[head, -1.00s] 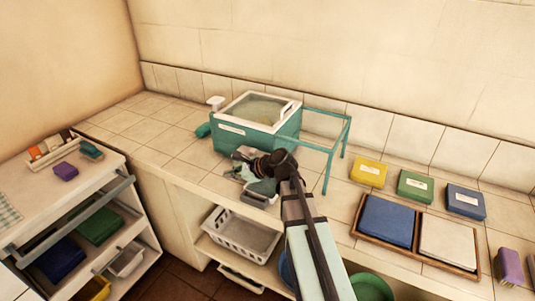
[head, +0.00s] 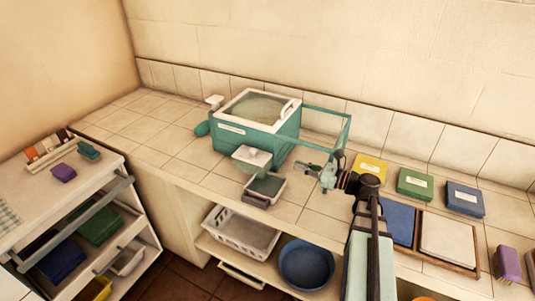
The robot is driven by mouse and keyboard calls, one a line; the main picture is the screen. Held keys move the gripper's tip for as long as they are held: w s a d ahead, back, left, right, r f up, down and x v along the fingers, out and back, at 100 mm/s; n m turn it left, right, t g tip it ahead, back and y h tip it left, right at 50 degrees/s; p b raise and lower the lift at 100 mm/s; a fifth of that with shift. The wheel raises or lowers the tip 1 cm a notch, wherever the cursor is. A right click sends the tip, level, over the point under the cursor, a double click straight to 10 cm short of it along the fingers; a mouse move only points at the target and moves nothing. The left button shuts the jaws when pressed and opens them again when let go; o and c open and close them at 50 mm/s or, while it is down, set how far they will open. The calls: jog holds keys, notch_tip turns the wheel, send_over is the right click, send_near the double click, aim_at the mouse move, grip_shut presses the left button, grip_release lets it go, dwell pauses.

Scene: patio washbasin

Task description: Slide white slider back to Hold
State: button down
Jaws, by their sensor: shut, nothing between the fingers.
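The teal washbasin (head: 262,135) with a white rim stands on the tiled counter, its top showing a murky greenish inside. A white label strip (head: 231,128) is on its front. A small pale box-like part (head: 252,157) projects from the front, above a shallow tray (head: 266,187) with a dark inside. I cannot single out the white slider or read a Hold mark at this size. My gripper (head: 302,169) is shut and empty, to the right of the pale part and tray and apart from them, by the teal frame.
The open teal frame (head: 349,134) stands right of the basin. Yellow (head: 369,169), green (head: 415,184) and blue (head: 465,200) boxes lie farther right, behind a wooden tray (head: 421,250). Counter left of the basin is mostly clear.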

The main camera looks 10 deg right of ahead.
aim_at(257, 152)
jog(key=shift+w+a, duration=0.15)
jog(key=p+x, duration=0.4)
jog(key=x, duration=0.8)
jog(key=shift+w+a, duration=0.15)
jog(key=shift+a, duration=0.1)
jog(key=shift+w+a+p, duration=0.35)
jog(key=shift+a, duration=0.05)
